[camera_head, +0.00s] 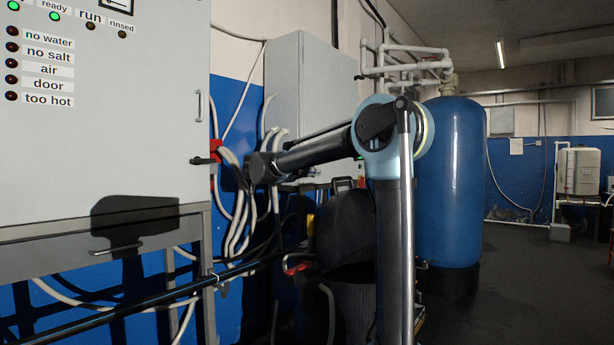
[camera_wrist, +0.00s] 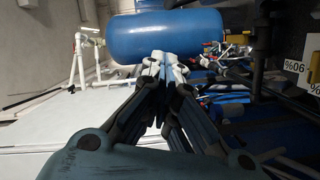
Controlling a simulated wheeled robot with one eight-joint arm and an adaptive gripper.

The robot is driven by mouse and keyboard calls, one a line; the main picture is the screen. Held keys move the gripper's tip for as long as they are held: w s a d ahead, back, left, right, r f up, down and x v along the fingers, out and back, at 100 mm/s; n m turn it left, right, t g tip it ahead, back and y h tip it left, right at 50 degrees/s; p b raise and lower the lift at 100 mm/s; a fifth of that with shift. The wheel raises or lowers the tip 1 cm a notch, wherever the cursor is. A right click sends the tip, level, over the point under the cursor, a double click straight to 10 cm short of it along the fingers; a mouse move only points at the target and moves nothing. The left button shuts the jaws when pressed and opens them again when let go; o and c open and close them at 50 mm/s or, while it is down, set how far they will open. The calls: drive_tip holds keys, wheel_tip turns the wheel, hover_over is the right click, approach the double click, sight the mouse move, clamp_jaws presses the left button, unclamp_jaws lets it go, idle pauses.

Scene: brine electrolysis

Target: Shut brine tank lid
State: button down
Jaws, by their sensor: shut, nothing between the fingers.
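A black tub (camera_head: 352,312), which looks like the brine tank, stands on the floor beside the wall, partly hidden behind my own column. A dark rounded panel (camera_head: 340,238), which looks like its lid, stands raised and tilted above the tub's rim. My gripper (camera_wrist: 166,62) is shut and empty in the wrist view, its fingertips together, pointing towards the large blue tank. In the head view my arm reaches left to the pipes, above the lid and apart from it; the fingers cannot be made out there.
A grey control cabinet (camera_head: 105,120) fills the left. White hoses (camera_head: 238,205) hang close to my arm's end. A wall box (camera_head: 310,100) is behind it. The tall blue tank (camera_head: 452,180) stands right of my column. The floor (camera_head: 530,285) at right is open.

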drive_tip(key=d+f, duration=0.1)
drive_tip(key=d, duration=0.6)
drive_tip(key=shift+w+d+f, duration=0.15)
drive_tip(key=shift+w+f, duration=0.1)
drive_tip(key=shift+f, duration=0.1)
drive_tip(key=shift+d, duration=0.1)
